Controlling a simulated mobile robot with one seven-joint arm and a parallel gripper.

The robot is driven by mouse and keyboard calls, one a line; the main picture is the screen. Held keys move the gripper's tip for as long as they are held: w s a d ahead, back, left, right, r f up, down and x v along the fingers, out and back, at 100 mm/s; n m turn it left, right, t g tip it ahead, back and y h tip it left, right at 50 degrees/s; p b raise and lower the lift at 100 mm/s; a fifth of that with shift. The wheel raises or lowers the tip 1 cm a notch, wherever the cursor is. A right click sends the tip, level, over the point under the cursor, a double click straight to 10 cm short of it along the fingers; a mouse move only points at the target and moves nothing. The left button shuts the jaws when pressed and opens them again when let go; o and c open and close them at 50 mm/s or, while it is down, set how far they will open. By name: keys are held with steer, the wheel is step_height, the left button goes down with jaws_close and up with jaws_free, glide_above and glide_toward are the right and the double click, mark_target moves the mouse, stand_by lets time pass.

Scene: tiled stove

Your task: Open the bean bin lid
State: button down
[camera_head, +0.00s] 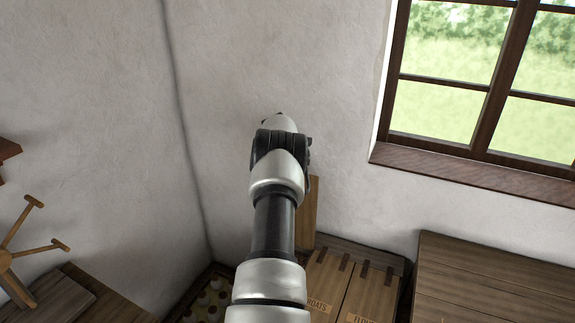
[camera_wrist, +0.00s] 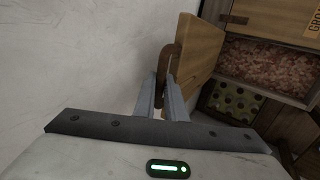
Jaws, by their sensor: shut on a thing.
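The bean bin lid (camera_wrist: 200,48) is a light wooden panel, swung up and standing steeply in the wrist view. Its raised edge also shows in the head view (camera_head: 312,205), beside my arm. The bin beneath is open, with reddish-brown beans (camera_wrist: 268,68) in it. My gripper (camera_wrist: 162,85) is shut on the brown handle (camera_wrist: 169,60) on the lid's outer face. In the head view my arm hides the fingers and most of the bin.
Closed lids marked OATS (camera_head: 320,285) and FLOUR (camera_head: 372,295) lie right of the raised lid. A crate with round holes or bottles (camera_head: 208,298) stands left of the bins. White walls are close behind; a window sill (camera_head: 470,175) is at upper right.

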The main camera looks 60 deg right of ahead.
steer(key=shift+s+d+f, duration=0.1)
steer(key=shift+d+f, duration=0.15)
steer(key=shift+f, duration=0.2)
steer(key=c, duration=1.8)
jaws_free()
steer(key=shift+a, duration=0.1)
steer(key=v, duration=0.6)
steer(key=b+v, duration=0.1)
steer(key=v, duration=0.5)
steer(key=d+b+v, duration=0.1)
steer(key=v, duration=0.5)
steer(key=shift+d+r, duration=0.1)
steer(key=shift+r, duration=0.35)
